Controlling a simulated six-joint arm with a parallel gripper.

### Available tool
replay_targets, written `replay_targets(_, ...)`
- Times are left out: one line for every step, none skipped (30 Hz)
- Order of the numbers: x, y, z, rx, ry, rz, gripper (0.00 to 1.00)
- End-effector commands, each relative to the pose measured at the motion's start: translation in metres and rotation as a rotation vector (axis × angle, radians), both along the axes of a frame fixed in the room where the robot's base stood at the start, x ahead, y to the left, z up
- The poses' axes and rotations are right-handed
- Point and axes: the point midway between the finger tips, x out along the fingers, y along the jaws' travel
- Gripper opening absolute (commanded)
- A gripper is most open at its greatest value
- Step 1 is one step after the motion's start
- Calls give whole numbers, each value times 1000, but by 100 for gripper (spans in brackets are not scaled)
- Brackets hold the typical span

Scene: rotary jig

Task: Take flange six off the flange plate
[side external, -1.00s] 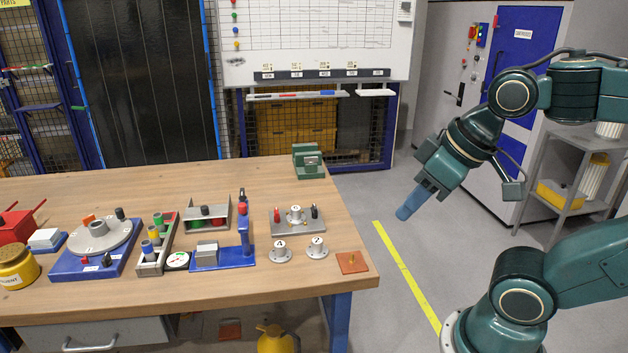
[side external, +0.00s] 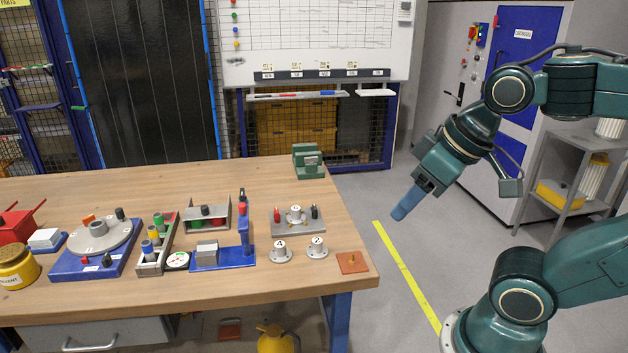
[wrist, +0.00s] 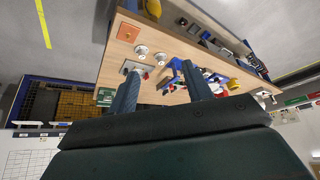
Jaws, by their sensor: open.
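The grey flange plate (side external: 283,228) lies near the right end of the wooden bench. One pale flange (side external: 295,213) sits on it, between a red and a black upright part; its number is too small to read. Two more flanges, a left one (side external: 281,251) and a right one (side external: 317,247), stand on the bench in front of the plate. My gripper (side external: 398,214) is in the air right of the bench, well apart from the plate, open and empty. In the wrist view my gripper's fingers (wrist: 160,67) are spread, and the left finger partly hides the flange plate (wrist: 128,65).
An orange square plate (side external: 352,262) with a small peg lies at the bench's front right corner. A blue fixture (side external: 225,257) stands left of the flanges, and a green block (side external: 308,162) at the back edge. The space between my gripper and the bench is clear.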

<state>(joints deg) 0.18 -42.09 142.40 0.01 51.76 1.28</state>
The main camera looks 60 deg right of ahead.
Motion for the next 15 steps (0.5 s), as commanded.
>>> replay_targets(3,-1,2,8,6,-19,50)
replay_targets(6,-1,3,14,10,-32,50)
replay_targets(9,-2,6,24,14,-54,50)
replay_targets(13,-2,8,33,20,-73,50)
replay_targets(16,-3,9,42,25,-95,50)
replay_targets(22,-4,13,56,33,-128,50)
replay_targets(26,-5,15,67,38,-155,50)
replay_targets(31,-6,17,79,44,-183,50)
replay_targets(39,-8,21,96,52,-225,50)
replay_targets(44,-9,23,109,59,-258,50)
replay_targets(50,-10,25,123,66,-291,50)
replay_targets(58,-12,28,141,75,-336,50)
replay_targets(64,-13,30,154,83,-371,50)
replay_targets(70,-15,32,167,89,-406,50)
replay_targets(79,-17,34,184,98,-451,50)
